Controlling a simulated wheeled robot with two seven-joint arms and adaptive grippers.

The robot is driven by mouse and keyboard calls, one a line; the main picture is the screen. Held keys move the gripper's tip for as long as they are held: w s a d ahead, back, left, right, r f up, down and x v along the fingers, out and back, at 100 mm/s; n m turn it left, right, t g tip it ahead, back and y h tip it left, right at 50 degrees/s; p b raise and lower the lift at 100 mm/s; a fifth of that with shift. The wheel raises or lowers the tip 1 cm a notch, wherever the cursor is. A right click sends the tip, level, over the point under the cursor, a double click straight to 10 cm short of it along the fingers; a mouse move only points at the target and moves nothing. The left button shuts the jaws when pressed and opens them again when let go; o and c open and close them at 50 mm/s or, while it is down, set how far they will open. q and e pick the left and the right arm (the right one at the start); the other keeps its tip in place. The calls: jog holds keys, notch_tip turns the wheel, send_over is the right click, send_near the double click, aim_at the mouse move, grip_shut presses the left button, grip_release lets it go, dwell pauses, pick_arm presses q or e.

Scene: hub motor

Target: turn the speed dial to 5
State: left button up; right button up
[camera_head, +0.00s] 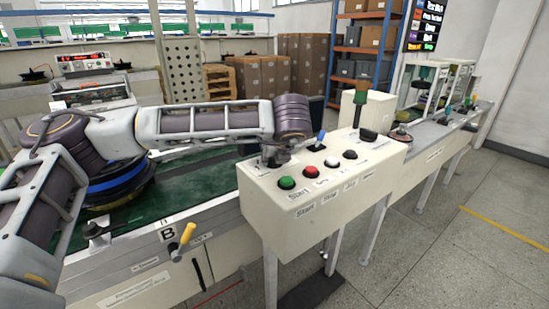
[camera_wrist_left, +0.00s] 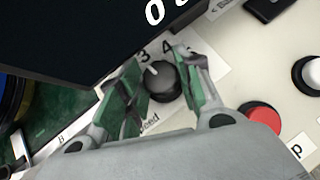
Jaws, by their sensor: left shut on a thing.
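The dark round speed dial (camera_wrist_left: 163,84) sits on the pale panel in the left wrist view. Its white pointer mark lies near the printed 3, at the upper left of the knob. A 4 shows above the dial; the 5 is largely hidden by a finger. My left gripper (camera_wrist_left: 158,88) is shut on the dial, with green-padded fingers on either side of it. In the head view my left gripper (camera_head: 274,157) reaches down onto the left end of the cream control box (camera_head: 330,195) and hides the dial. My right gripper is not in view.
A green button (camera_head: 287,183), a red button (camera_head: 310,171), a white button (camera_head: 331,161) and a black button (camera_head: 350,154) line the box top. A blue-tipped lever (camera_head: 320,139) stands behind them. A dark display (camera_wrist_left: 75,30) with white digits rises close beside the dial.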

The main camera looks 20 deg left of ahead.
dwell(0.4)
pick_arm(q)
jog(key=o, duration=1)
